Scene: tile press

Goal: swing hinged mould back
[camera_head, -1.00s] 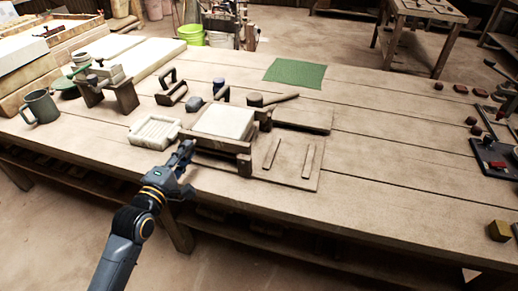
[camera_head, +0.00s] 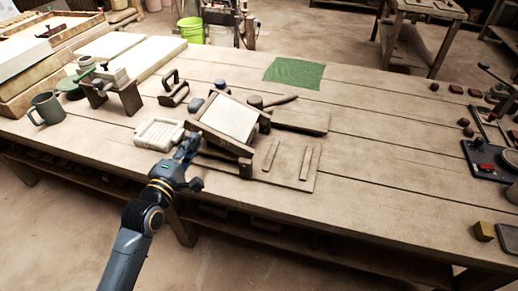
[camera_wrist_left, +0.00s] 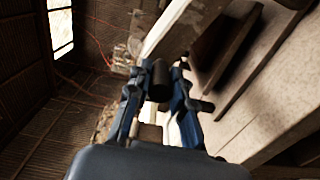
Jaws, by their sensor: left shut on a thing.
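The hinged mould (camera_head: 231,119), a wooden frame with a pale square inside, is tilted up at its left side in the head view. Its right side stays low by the wooden base board (camera_head: 290,160). My left gripper (camera_head: 186,146) is at the mould's raised front left corner, shut on the mould's frame. In the left wrist view, the left gripper's blue fingers (camera_wrist_left: 163,98) close around a part that is mostly hidden between them. The right gripper is not in view.
Two thin strips lie on the board. A green cloth (camera_head: 293,73) is farther back. The table's right middle is clear.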

